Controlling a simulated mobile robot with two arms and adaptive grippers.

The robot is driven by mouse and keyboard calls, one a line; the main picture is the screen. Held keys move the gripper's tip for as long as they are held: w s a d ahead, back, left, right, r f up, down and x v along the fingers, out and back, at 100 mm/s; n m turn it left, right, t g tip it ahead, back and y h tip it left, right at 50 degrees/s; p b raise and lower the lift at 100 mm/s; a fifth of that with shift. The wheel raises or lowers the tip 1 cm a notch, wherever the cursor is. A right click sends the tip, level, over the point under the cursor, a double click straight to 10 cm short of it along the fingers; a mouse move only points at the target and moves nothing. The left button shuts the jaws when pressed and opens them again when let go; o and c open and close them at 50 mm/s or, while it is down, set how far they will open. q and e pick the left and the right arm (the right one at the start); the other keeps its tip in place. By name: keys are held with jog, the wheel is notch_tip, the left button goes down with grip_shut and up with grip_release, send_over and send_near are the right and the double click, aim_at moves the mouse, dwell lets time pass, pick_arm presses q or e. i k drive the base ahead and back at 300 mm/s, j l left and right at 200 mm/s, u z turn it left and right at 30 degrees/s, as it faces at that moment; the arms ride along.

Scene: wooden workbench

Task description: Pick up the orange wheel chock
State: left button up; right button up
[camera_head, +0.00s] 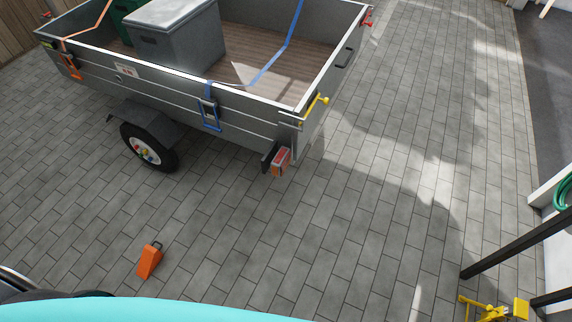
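The orange wheel chock (149,262) sits on the grey paving at the lower left of the head view. It is wedge-shaped, with a dark handle loop at its upper end. It stands apart from the trailer wheel (148,148), with bare paving between them. Nothing is touching it except the ground. Neither of my grippers can be made out in this view.
A grey flatbed trailer (160,89) stands at the upper left, carrying a grey box (172,32) and blue and orange straps. Yellow hardware (490,309) and dark bars (520,243) are at the lower right. The middle paving is clear. A smooth turquoise surface crosses the bottom edge.

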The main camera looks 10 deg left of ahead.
aim_at(151, 256)
jog(key=i+l+u, duration=0.15)
jog(key=i+l, duration=0.4)
jog(key=i, duration=0.15)
jog(key=i+l+u, duration=0.1)
jog(key=i+l, duration=0.55)
jog(key=i+l+u, duration=0.15)
jog(key=i+l, duration=0.5)
jog(key=i+l+u, duration=0.15)
jog(key=i+l, duration=0.5)
jog(key=l, duration=0.15)
jog(key=u, duration=3.2)
jog(key=i+j+z, duration=0.1)
jog(key=z, duration=0.2)
jog(key=i+j+z, duration=0.1)
jog(key=z, duration=0.25)
jog(key=i+j+z, duration=0.2)
jog(key=i+j, duration=0.15)
jog(key=j, duration=0.25)
jog(key=i+j+z, duration=0.2)
jog(key=i+j, duration=0.15)
jog(key=j, duration=0.3)
jog(key=i+j+z, duration=0.1)
jog(key=j, duration=0.2)
jog(key=i+j+z, duration=0.1)
jog(key=j, duration=0.25)
jog(key=i, duration=0.1)
